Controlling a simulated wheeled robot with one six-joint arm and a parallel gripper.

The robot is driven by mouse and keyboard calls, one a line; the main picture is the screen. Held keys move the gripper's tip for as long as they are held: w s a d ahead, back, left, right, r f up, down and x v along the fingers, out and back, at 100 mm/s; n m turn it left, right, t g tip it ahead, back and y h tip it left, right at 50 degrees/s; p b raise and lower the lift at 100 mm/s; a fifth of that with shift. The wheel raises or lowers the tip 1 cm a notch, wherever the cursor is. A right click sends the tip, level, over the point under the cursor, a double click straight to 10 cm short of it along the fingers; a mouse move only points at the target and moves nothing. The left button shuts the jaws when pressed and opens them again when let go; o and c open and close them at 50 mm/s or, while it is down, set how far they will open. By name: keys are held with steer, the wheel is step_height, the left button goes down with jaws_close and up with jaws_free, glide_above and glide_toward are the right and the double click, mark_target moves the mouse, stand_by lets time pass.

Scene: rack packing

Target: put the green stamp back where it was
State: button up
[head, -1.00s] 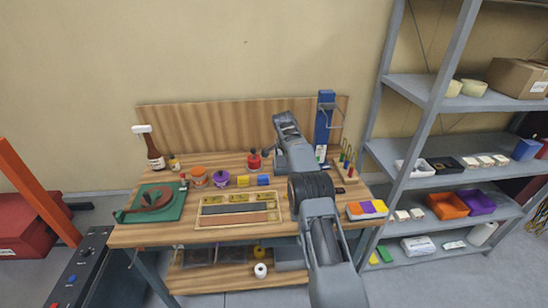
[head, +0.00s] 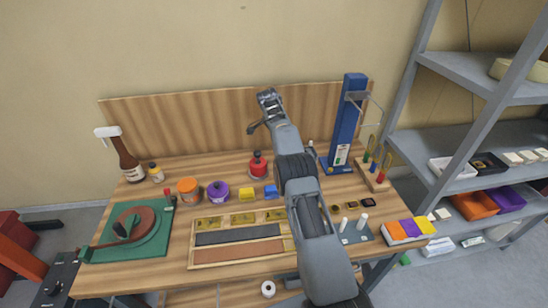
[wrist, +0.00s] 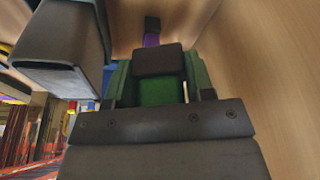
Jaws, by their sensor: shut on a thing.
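My gripper (head: 262,112) is raised above the back of the workbench, in front of the wooden back panel. In the wrist view a green piece (wrist: 160,92) with a dark block beside it sits at my gripper; I take it to be the green stamp, held. Its full shape is hidden by the dark gripper parts, and it cannot be made out in the head view. I cannot tell which spot on the bench the stamp came from.
A blue post (head: 347,125) stands at the back right. Metal shelves (head: 440,140) are at the right.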

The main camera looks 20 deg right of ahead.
steer(key=x, duration=0.2)
steer(key=a+x, duration=0.1)
steer(key=x, duration=0.2)
steer(key=shift+w+f, duration=0.1)
steer(key=shift+f, duration=0.2)
steer(key=shift+f+p, duration=0.3)
steer(key=shift+f, duration=2.05)
steer(key=shift+f, duration=0.25)
steer(key=o, duration=0.8)
steer(key=shift+r, duration=0.1)
